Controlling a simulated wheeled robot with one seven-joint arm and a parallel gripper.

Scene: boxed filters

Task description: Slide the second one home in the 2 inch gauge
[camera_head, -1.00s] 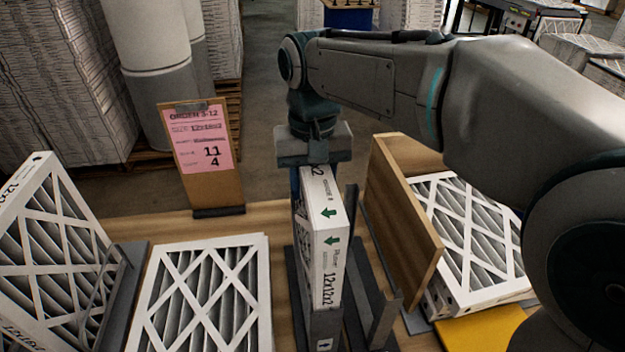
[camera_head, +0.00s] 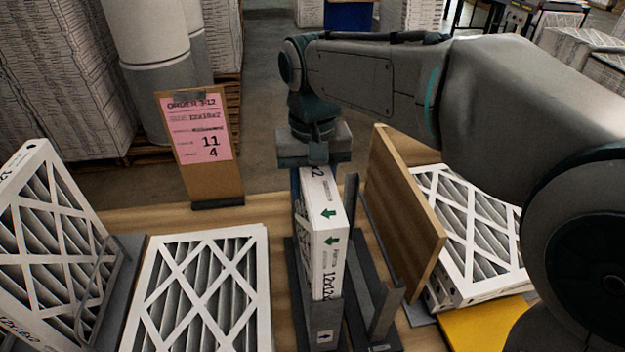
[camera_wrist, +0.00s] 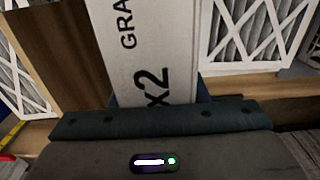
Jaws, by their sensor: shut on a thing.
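The held filter is a white boxed filter (camera_head: 323,240) with green arrows and "12x12" print on its narrow edge. It stands on edge in the left slot of the dark grey gauge (camera_head: 325,312), its near lower end behind the gauge's front plate. My gripper (camera_head: 317,168) is shut on the filter's far upper end. In the wrist view the filter's white edge (camera_wrist: 150,50) shows "x2" and "GRA" between my fingers. Whether the filter touches the slot bottom is hidden.
A wooden board (camera_head: 405,210) stands right of the gauge, with filters (camera_head: 470,235) behind it. A filter (camera_head: 200,290) lies flat to the left; another (camera_head: 50,250) leans in a grey rack. An order clipboard (camera_head: 202,150) stands at the back. A yellow patch (camera_head: 485,327) is at right.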

